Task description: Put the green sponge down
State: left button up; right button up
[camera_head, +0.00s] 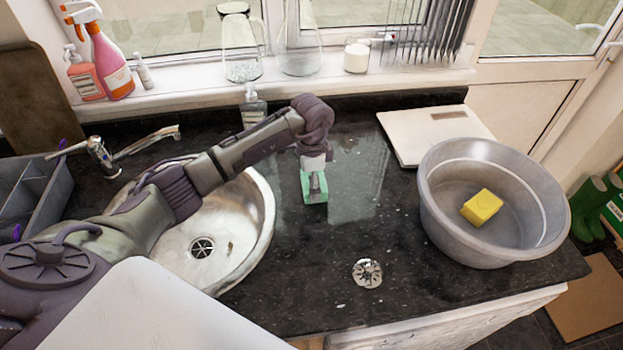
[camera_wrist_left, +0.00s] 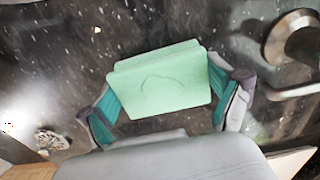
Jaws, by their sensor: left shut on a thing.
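The green sponge (camera_head: 306,190) is over the dark granite counter (camera_head: 330,255), to the right of the sink. My left gripper (camera_head: 314,178) is shut on it from above. In the left wrist view the sponge (camera_wrist_left: 170,85) sits between the two fingers of my left gripper (camera_wrist_left: 165,105), one at each side. Whether the sponge's underside touches the counter or hovers just above it cannot be told. My right gripper is not in view.
The round metal sink (camera_head: 262,225) lies to the left under my left arm. A grey basin (camera_head: 440,220) with a yellow sponge (camera_head: 482,207) stands at the right. A white board (camera_head: 405,130) lies behind, a metal strainer (camera_head: 367,273) in front. Counter between sink and basin is mostly clear.

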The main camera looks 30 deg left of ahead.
pick_arm(q)
jog(key=shift+f, duration=0.15)
jog(key=o, duration=0.6)
jog(key=shift+o, duration=0.2)
jog(key=shift+r, duration=0.6)
notch_tip(320, 180, up, 11)
jog(key=b, duration=0.2)
